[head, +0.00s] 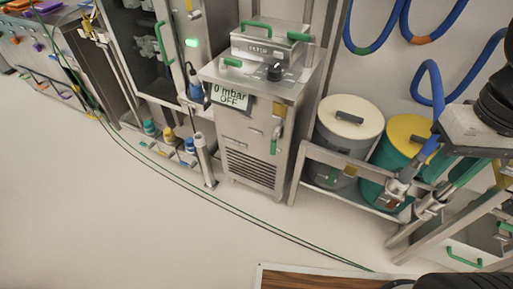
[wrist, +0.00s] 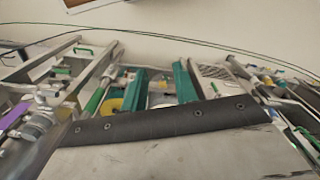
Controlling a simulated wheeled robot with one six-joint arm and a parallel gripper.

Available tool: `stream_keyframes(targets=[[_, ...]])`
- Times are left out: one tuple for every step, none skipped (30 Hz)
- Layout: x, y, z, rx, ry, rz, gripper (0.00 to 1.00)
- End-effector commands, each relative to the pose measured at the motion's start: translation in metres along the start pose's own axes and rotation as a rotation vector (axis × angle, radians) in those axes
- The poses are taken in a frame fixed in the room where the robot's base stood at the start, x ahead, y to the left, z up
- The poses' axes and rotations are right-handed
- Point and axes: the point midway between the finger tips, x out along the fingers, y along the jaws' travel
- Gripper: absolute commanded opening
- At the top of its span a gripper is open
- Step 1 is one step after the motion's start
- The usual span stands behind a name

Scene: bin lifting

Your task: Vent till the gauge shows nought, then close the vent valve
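The gauge display (head: 231,96) on the front of a steel cabinet (head: 245,135) reads "0 mbar OFF" in the head view. A green lever (head: 274,145) points downward on the cabinet's front right, below a small brass-coloured tag (head: 277,108). I cannot tell for sure that this lever is the vent valve. A black knob (head: 274,72) sits on the cabinet top. In the wrist view, my gripper (wrist: 162,88) shows two green fingers standing apart with nothing held between them. My gripper's fingertips cannot be made out in the head view.
Right of the cabinet stand a cream-lidded drum (head: 350,117) and a yellow-lidded green drum (head: 409,131) behind a steel rail. Blue hoses (head: 460,60) hang on the wall.

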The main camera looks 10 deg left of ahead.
Motion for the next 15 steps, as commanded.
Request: stream_keyframes(targets=[[0.009, -0.004, -0.008, -0.019, -0.049, -0.001, 0.29], [0.015, -0.007, -0.013, -0.030, -0.074, -0.002, 0.29], [0.023, -0.011, -0.021, -0.044, -0.106, -0.003, 0.29], [0.029, -0.015, -0.028, -0.054, -0.126, -0.004, 0.29], [0.036, -0.018, -0.035, -0.065, -0.144, -0.005, 0.29], [0.045, -0.023, -0.045, -0.077, -0.162, -0.007, 0.29], [0.053, -0.028, -0.053, -0.087, -0.175, -0.008, 0.29], [0.060, -0.032, -0.062, -0.096, -0.183, -0.009, 0.29], [0.072, -0.038, -0.073, -0.106, -0.192, -0.010, 0.29], [0.080, -0.043, -0.082, -0.115, -0.195, -0.011, 0.29], [0.089, -0.047, -0.091, -0.122, -0.197, -0.013, 0.29], [0.103, -0.054, -0.102, -0.132, -0.197, -0.014, 0.29], [0.113, -0.060, -0.112, -0.139, -0.194, -0.016, 0.29], [0.124, -0.065, -0.121, -0.145, -0.191, -0.018, 0.29], [0.139, -0.073, -0.133, -0.153, -0.183, -0.021, 0.29]])
